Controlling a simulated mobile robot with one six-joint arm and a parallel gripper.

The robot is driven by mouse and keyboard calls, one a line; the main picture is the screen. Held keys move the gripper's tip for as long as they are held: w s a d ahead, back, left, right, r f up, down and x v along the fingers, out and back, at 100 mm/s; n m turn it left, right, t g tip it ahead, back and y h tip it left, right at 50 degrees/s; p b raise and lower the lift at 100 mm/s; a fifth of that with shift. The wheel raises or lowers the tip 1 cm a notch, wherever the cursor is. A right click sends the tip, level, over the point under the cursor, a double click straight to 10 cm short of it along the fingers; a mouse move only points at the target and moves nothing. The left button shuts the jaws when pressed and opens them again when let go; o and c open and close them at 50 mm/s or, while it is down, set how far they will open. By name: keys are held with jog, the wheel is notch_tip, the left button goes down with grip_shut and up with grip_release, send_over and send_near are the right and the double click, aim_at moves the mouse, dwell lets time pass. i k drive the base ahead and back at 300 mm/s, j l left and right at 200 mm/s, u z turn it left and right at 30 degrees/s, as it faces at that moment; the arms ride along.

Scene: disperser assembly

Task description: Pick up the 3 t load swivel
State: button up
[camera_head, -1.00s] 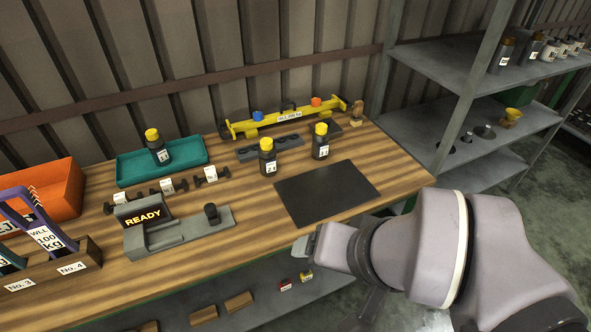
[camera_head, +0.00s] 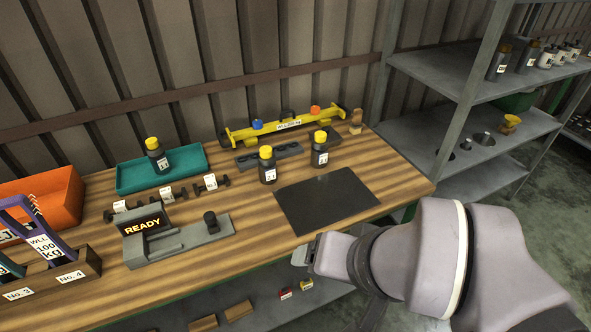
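Three dark cylinders with yellow tops and small white labels show on the bench, likely the load swivels. One stands in the teal tray (camera_head: 190,180), a tray swivel (camera_head: 158,158) whose label is too small to read surely. A middle swivel (camera_head: 267,168) seems to read 2 t. A right swivel (camera_head: 319,152) stands beside it, its label unclear. I cannot tell for sure which is the 3 t one. My gripper (camera_head: 303,250) is over the bench's front edge, below the black mat and apart from all three swivels. Its fingers are too small and foreshortened to read.
The black mat (camera_head: 327,200) is bare. A grey fixture with a READY display (camera_head: 142,226) stands left of it. A yellow beam (camera_head: 285,124) lies at the back. An orange bin (camera_head: 40,195) and a wooden rack (camera_head: 85,268) are at left; grey shelves (camera_head: 430,70) at right.

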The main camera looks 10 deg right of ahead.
aim_at(319, 153)
jog(key=i+l+u, duration=0.25)
jog(key=i+l, duration=0.15)
jog(key=i+l+u, duration=0.25)
jog(key=i+l, duration=0.25)
jog(key=i, duration=0.05)
